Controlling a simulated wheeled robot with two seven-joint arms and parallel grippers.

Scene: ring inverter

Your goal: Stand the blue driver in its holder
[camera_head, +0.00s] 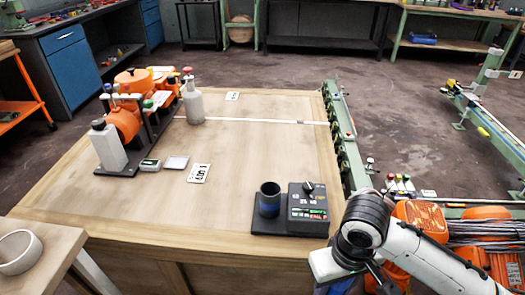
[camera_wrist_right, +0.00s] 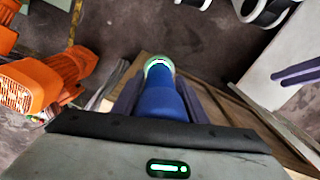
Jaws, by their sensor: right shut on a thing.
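The blue driver (camera_wrist_right: 160,97) is between the two dark fingers of my right gripper (camera_wrist_right: 158,88) in the right wrist view. The gripper is shut on it; a pale ring shows at the driver's far end. In the head view my right arm comes in at the lower right, beyond the table's front right corner, and hides most of its gripper. My left gripper is not in view.
A dark control box (camera_head: 307,209) stands just right of the holder. The table (camera_head: 240,160) has clear wood around its middle. Orange machinery (camera_head: 125,118) and a grey bottle (camera_head: 193,102) stand at the back left. A green rail (camera_head: 341,135) runs along the right edge.

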